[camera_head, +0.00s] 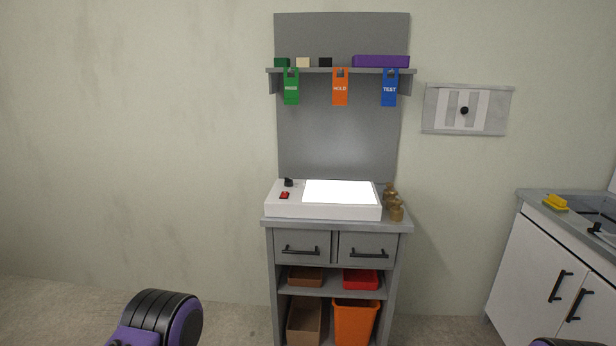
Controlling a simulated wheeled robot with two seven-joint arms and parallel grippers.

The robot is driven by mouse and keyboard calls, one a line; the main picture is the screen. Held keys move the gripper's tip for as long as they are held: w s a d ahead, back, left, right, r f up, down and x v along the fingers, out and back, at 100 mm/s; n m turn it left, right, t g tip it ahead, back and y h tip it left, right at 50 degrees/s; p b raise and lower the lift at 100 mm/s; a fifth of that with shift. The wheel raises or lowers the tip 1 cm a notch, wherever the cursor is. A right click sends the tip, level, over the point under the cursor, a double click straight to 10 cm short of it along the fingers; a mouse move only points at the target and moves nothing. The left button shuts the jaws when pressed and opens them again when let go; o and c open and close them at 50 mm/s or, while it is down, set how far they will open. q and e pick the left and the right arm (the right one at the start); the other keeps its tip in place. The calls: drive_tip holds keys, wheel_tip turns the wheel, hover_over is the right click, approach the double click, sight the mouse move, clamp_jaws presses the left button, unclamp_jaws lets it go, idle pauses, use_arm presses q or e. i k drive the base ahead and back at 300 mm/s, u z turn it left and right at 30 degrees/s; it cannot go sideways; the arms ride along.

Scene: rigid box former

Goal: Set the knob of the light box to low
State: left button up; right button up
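The white light box (323,211) sits on top of the grey cabinet, and its panel (340,192) glows bright white. A small black knob (288,182) stands at the back left of the box; its setting is too small to read. A red switch (284,195) is in front of the knob. Neither gripper shows in the head view. Part of my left arm (160,320), purple and black, shows at the bottom left, well short of the cabinet. A sliver of my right arm shows at the bottom right edge.
The grey cabinet (270,245) has two drawers and lower shelves with bins. A shelf (340,70) above holds blocks and hanging tags. A sink counter (530,198) stands at right. The floor in front looks clear.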

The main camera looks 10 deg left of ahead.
sight(287, 182)
drive_tip(key=z, duration=0.1)
drive_tip(key=i, duration=0.95)
drive_tip(key=u, duration=0.2)
